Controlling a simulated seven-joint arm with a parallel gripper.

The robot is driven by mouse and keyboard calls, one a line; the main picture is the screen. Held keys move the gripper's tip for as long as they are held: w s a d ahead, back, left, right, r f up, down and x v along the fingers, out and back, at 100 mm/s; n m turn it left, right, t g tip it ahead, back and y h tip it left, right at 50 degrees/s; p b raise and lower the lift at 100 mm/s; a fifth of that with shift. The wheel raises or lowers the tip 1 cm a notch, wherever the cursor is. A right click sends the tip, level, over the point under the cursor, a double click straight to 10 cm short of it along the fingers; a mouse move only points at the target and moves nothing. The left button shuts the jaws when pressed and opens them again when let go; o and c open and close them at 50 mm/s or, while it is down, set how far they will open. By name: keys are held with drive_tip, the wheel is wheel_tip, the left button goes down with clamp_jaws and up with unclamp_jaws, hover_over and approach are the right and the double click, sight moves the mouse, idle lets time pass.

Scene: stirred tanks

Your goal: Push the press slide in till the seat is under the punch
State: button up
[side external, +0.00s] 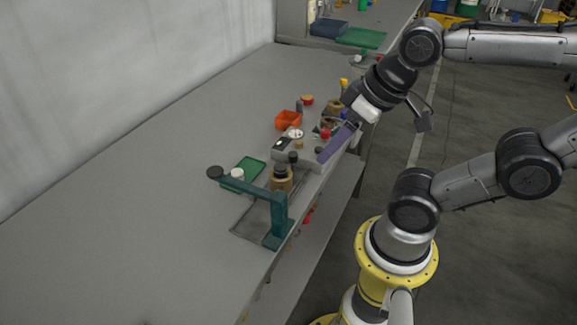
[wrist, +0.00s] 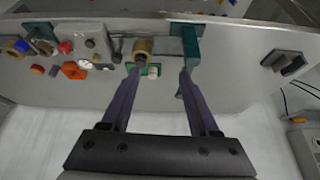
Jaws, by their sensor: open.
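The teal press (side external: 278,222) stands near the front edge of the bench, its arm reaching left to a dark round knob (side external: 215,172). It also shows in the wrist view (wrist: 190,45). A brass-coloured round piece with a dark top (side external: 281,180) stands just behind the press arm; a similar brass piece shows in the wrist view (wrist: 143,47). I cannot tell slide, seat and punch apart clearly. My gripper (side external: 322,160) is above the bench, to the right of the press. In the wrist view its fingers (wrist: 158,73) are wide apart with nothing held between them.
A green tray (side external: 251,162) with a white cylinder (side external: 237,174) lies behind the press. The bench left of the press is clear.

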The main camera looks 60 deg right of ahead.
wheel_tip(320, 180, up, 3)
drive_tip(key=w+m, duration=0.2)
drive_tip(key=m+g, duration=0.5)
drive_tip(key=m, duration=0.1)
hover_over(293, 153)
wheel_tip(293, 153, down, 4)
drive_tip(key=f, duration=0.1)
wheel_tip(293, 153, down, 12)
drive_tip(key=shift+f, duration=0.25)
clamp_jaws()
drive_tip(key=shift+a+r, duration=0.1)
idle(0.6)
